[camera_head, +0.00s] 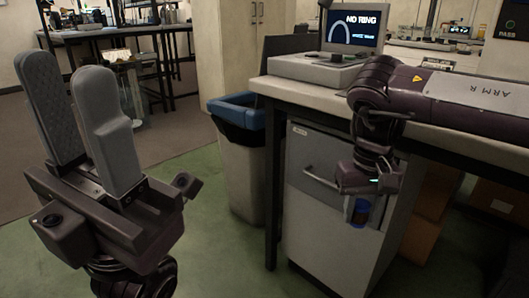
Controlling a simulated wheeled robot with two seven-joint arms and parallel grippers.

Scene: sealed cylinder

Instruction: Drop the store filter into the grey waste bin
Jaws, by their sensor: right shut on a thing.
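The grey waste bin (241,178) stands on the green floor at centre, with a blue rim and a black liner. My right gripper (363,197) points down in front of the grey cabinet, to the right of the bin and apart from it. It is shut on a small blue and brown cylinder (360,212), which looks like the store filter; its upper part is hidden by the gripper. My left gripper (66,65) is large in the left foreground, its grey fingers pointing up with a gap between them. It is open and empty.
A bench (310,92) carries a device with a screen reading "NO RING" (352,28). The grey drawer cabinet (318,208) stands under it, right of the bin. Cardboard boxes (495,200) sit under the bench at right. Floor left of the bin is clear.

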